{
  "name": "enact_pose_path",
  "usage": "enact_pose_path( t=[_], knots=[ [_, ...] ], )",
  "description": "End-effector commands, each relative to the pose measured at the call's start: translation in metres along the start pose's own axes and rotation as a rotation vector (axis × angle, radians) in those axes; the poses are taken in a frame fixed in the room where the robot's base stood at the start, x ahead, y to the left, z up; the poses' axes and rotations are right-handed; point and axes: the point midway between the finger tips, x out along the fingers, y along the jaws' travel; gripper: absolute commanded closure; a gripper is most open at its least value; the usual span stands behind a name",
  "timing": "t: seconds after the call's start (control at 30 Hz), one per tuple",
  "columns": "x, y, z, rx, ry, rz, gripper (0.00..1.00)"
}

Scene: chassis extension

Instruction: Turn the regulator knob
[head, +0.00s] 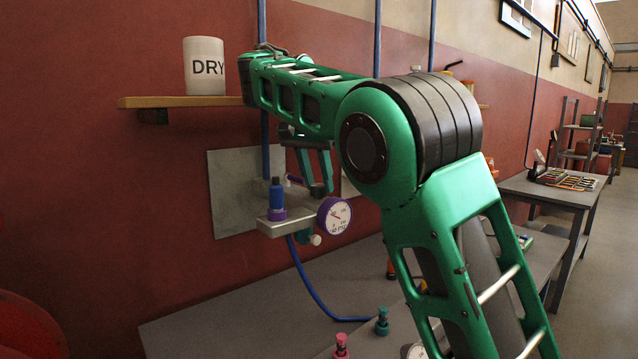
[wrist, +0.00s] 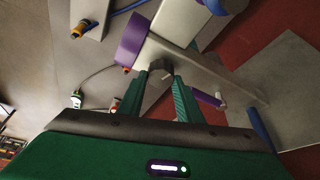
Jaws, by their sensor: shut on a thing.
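The regulator is a grey block (head: 285,224) fixed to a plate on the red wall, with a purple-rimmed gauge (head: 337,216) at its right end. A blue cylinder (head: 277,193) with a purple collar stands on the block's left end. My gripper (head: 318,188) reaches down over the block from above. In the wrist view, the fingertips of my gripper (wrist: 162,78) are shut on a dark grey knob (wrist: 160,70) on the block, beside the purple gauge (wrist: 130,40). The fingers partly cover the knob.
A small purple lever (wrist: 207,98) lies right of the fingers in the wrist view. A white DRY canister (head: 204,66) stands on a wooden shelf (head: 160,102) above left. A blue hose (head: 312,288) hangs below the block, over a grey table (head: 230,310). My arm hides much of the right.

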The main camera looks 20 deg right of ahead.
Motion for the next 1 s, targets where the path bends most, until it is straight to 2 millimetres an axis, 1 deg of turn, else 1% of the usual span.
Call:
enact_pose_path(
  t=[0.03, 0.4, 1.0],
  knots=[
    [-0.0019, -0.0050, 0.0025, 0.014, 0.003, 0.005, 0.90],
    [-0.0016, -0.0063, 0.0023, 0.137, 0.001, 0.055, 0.90],
    [-0.0022, -0.0078, 0.0032, 0.156, 0.000, 0.062, 0.89]
  ],
)
